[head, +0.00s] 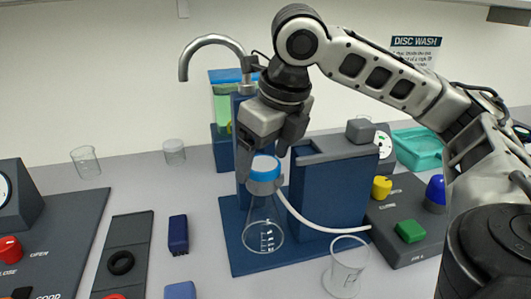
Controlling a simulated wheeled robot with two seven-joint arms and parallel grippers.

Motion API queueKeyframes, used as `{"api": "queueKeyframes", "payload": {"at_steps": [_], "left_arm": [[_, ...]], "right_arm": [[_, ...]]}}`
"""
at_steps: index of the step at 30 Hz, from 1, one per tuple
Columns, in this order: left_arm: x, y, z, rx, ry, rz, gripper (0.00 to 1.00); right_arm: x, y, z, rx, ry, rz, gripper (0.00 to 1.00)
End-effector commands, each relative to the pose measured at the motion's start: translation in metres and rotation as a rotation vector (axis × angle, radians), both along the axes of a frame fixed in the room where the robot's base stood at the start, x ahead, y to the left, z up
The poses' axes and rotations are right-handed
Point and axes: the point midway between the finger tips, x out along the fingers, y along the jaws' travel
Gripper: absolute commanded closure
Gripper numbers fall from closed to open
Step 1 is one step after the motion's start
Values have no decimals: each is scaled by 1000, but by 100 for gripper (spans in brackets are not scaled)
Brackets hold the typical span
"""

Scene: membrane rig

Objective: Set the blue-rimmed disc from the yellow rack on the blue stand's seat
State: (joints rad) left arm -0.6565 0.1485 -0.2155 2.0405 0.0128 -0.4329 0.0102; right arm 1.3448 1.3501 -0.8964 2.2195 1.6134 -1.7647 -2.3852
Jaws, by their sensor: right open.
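My right gripper (264,157) points down over the blue stand (240,255), with its jaws open. Its fingers are either side of a bright blue round piece (263,166) at the top of a clear conical flask (262,232). I cannot tell whether the fingers touch this piece, or whether it is the blue-rimmed disc or part of the seat. The flask is upright on the stand's blue base plate, beside a tall blue block (335,190). I cannot make out the yellow rack. My left gripper is not in view.
A white hose (305,222) runs from near the flask top. A glass beaker (346,265) stands in front right. A control box (408,232) with coloured knobs is at right, a teal tray (415,142) behind. A curved tap (210,42) rises behind my gripper.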

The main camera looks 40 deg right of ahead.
Motion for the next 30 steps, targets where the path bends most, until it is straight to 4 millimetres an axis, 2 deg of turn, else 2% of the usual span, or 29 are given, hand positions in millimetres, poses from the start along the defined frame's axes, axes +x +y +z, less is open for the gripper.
{"api": "queueKeyframes", "payload": {"at_steps": [4,8,17,21,23,24,25,30], "left_arm": [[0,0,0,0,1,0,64],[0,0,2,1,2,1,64],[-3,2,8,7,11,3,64],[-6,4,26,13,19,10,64],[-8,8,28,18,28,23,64],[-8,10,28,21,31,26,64],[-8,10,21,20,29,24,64],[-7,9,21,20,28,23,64]], "right_arm": [[0,0,0,0,4,-1,22],[-3,0,13,0,0,-1,22],[-21,-1,80,2,-5,2,22],[-32,-3,121,-1,-4,-2,22],[-36,-3,137,-2,-5,-3,22],[-38,-3,142,-2,-4,-1,22],[-38,-2,137,-2,-4,0,22],[-42,-3,147,-2,-4,0,22]]}}
